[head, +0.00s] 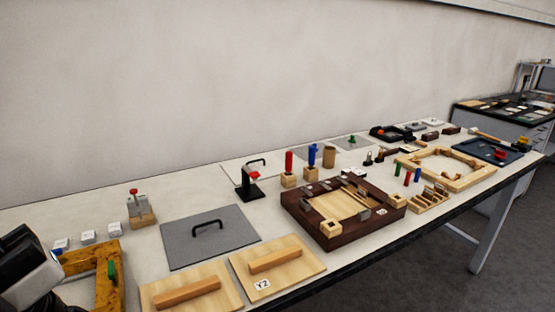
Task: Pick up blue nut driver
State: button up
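A tool with a blue handle, which looks like the blue nut driver (312,155), stands upright in a small wooden block (311,173) near the middle of the bench. A similar red-handled tool (289,162) stands in its own block just to the left. Part of my arm, black and white, shows at the lower left edge, far from the blue tool. No gripper fingers can be made out.
A dark wooden frame (300,222) with a pale inside lies in front of the blue tool. A black stand with a red top (249,182) is to its left, and a brown cylinder (329,157) to its right. Grey (180,242) and wooden handled panels cover the front left bench. A wall stands behind.

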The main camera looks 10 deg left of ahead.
aim_at(311, 149)
jog(key=i+l+u, duration=0.1)
jog(key=l+u, duration=0.7)
jog(key=k+l+u, duration=0.1)
jog(key=l+u, duration=0.2)
jog(key=l, duration=1.25)
jog(key=k+l+u, duration=0.1)
jog(key=l, duration=0.45)
jog(key=i+l, duration=0.6)
jog(key=i, duration=0.8)
